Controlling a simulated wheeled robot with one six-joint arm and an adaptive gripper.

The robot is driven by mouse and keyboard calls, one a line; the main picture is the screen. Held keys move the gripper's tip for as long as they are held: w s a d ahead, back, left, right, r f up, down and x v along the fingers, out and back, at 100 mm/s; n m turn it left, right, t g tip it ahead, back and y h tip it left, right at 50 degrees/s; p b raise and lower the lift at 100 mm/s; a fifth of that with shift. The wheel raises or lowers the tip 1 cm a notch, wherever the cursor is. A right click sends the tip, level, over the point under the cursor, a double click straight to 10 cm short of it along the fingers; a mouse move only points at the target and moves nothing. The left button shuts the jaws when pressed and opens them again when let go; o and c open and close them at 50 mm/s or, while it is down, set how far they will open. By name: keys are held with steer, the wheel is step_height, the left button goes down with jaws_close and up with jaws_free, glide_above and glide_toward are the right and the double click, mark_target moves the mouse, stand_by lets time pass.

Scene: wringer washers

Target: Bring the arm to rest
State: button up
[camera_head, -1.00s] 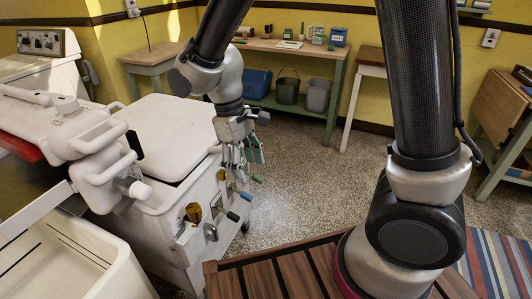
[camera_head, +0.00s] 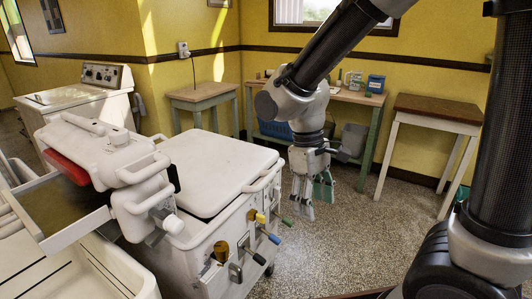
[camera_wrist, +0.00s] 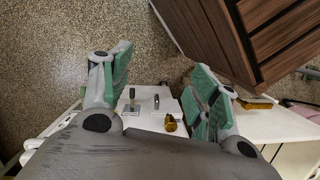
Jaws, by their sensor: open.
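My gripper (camera_head: 311,192) hangs pointing down in the head view, to the right of the white wringer washer (camera_head: 210,170) and over the speckled floor. It looks empty. In the wrist view my gripper (camera_wrist: 158,90) has its green-padded fingers spread wide apart, with nothing between them. The washer's front with its levers and yellow knob (camera_wrist: 170,123) shows below and between the fingers in that view. The gripper appears apart from the washer.
The washer's coloured levers (camera_head: 268,235) stick out toward my gripper. A green-legged bench (camera_head: 376,140) with tubs and a brown-topped table (camera_head: 438,108) stand behind. A wooden slatted surface (camera_wrist: 265,35) is close in the wrist view. Speckled floor (camera_head: 345,240) is clear.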

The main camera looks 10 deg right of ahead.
steer(key=s+d+r+m+t, duration=0.3)
steer(key=d+r, duration=0.3)
steer(key=d, duration=0.3)
steer(key=s+d+r+m+t+y, duration=0.1)
steer(key=s+d+r+m+t, duration=0.2)
steer(key=d+r, duration=0.4)
steer(key=s+d+m, duration=0.1)
steer(key=d, duration=0.2)
steer(key=shift+d+r+m, duration=0.15)
steer(key=shift+r+m, duration=0.1)
steer(key=shift+m, duration=0.15)
steer(key=n+g, duration=0.4)
steer(key=n, duration=1)
glide_above(222, 246)
step_height(222, 246, down, 28)
steer(key=shift+s+f, duration=0.1)
steer(key=shift+f, duration=0.3)
step_height(222, 246, down, 7)
steer(key=shift+f, duration=0.1)
